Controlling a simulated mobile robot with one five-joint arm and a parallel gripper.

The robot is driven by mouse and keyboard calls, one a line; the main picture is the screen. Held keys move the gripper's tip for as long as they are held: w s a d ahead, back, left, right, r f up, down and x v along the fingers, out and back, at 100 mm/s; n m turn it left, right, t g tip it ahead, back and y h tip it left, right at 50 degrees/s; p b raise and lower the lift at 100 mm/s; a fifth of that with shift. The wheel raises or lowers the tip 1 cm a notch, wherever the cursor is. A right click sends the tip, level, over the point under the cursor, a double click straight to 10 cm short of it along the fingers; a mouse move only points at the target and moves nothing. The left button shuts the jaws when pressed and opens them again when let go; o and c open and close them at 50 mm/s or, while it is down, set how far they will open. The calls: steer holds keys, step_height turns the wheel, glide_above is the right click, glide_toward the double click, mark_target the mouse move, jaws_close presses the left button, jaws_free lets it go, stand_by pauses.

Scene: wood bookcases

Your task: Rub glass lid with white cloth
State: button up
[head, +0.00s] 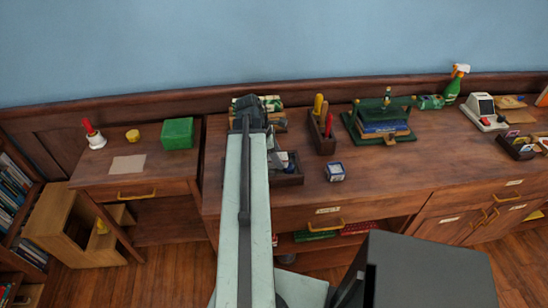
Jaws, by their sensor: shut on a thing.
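My arm reaches away from me up the middle of the head view. Its forearm bends down behind the upper link, and my gripper (281,163) shows only small and partly hidden, low over the dark open tray (291,180) on the desk. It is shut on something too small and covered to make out. I cannot pick out a white cloth for certain. A green-framed case with glass-like panels (358,128) stands on the desk to the right, with books in it; I cannot tell whether its top is the glass lid.
A holder with coloured tools (322,138) and a small blue-and-white box (335,172) stand right of the tray. A spray bottle (454,85) and a card machine (483,112) stand farther right.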

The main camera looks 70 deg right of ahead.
steer(key=shift+s+d, duration=0.3)
steer(key=shift+s, duration=0.35)
steer(key=shift+s+d, duration=0.3)
steer(key=shift+s, duration=0.3)
steer(key=shift+f, duration=0.1)
steer(key=shift+a, duration=0.1)
steer(key=shift+w+a, duration=0.45)
steer(key=shift+w, duration=0.6)
steer(key=shift+w+a, duration=0.45)
steer(key=shift+w, duration=0.65)
steer(key=shift+w+a, duration=0.45)
steer(key=shift+w, duration=0.6)
steer(key=shift+w+a, duration=0.5)
steer(key=shift+w, duration=0.6)
steer(key=shift+w+a, duration=0.45)
steer(key=shift+w, duration=0.65)
steer(key=shift+w+a, duration=0.5)
steer(key=shift+w, duration=0.6)
steer(key=shift+w, duration=0.1)
steer(key=shift+w+a, duration=0.4)
steer(key=shift+w, duration=0.35)
steer(key=shift+w+a, duration=0.4)
steer(key=shift+w, duration=0.3)
